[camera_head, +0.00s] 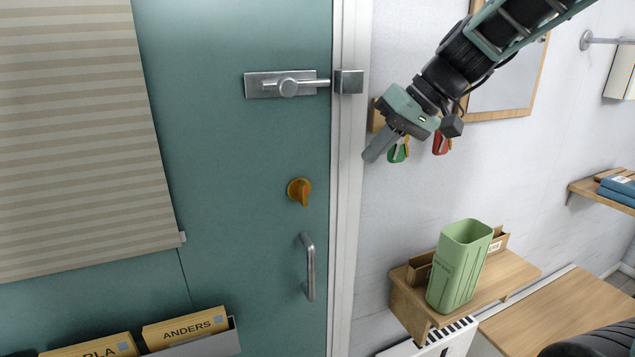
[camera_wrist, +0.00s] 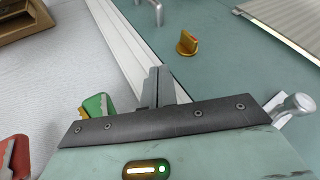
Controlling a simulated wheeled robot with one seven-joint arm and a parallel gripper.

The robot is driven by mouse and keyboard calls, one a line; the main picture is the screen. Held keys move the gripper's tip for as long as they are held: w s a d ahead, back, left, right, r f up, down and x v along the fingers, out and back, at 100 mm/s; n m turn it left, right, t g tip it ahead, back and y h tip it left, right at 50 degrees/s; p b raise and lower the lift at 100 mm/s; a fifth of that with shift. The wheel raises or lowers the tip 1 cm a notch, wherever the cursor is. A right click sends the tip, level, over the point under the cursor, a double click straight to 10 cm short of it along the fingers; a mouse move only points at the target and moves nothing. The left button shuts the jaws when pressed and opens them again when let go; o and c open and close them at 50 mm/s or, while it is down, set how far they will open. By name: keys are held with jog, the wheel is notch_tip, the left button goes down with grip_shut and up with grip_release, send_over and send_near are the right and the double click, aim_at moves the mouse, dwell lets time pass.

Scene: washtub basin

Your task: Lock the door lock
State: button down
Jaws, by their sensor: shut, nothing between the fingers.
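The teal door (camera_head: 230,150) carries a metal slide bolt (camera_head: 287,84) near its top right. The bolt's rod reaches right to the metal catch block (camera_head: 349,82) on the white frame. A brass-coloured thumb turn (camera_head: 299,190) sits lower, above the metal door handle (camera_head: 308,267). In the wrist view the thumb turn (camera_wrist: 187,43) is ahead of my gripper, and the bolt's knob (camera_wrist: 298,104) shows at the right. My gripper (camera_head: 369,156) is shut and empty, in front of the wall just right of the door frame, apart from the bolt and thumb turn.
Green (camera_head: 398,150) and red (camera_head: 441,143) keys hang on the wall behind my gripper. A green bin (camera_head: 460,265) stands on a wooden shelf (camera_head: 508,270) below. A striped blind (camera_head: 75,130) covers the door's left side. Mail holders (camera_head: 186,328) are at the bottom left.

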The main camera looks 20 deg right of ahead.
aim_at(303, 193)
jog(key=shift+a, duration=0.1)
jog(key=p+x, duration=0.2)
jog(key=x, duration=0.8)
jog(key=a+p, duration=0.2)
jog(key=shift+s+a+r, duration=0.1)
jog(key=shift+a+r, duration=0.1)
jog(key=shift+a, duration=0.15)
jog(key=shift+a+f, duration=0.2)
jog(key=shift+a, duration=0.45)
jog(key=shift+f+b, duration=0.25)
jog(key=shift+b, duration=0.4)
jog(key=shift+r, duration=0.1)
jog(key=shift+y+b, duration=0.3)
jog(key=shift+b, duration=0.1)
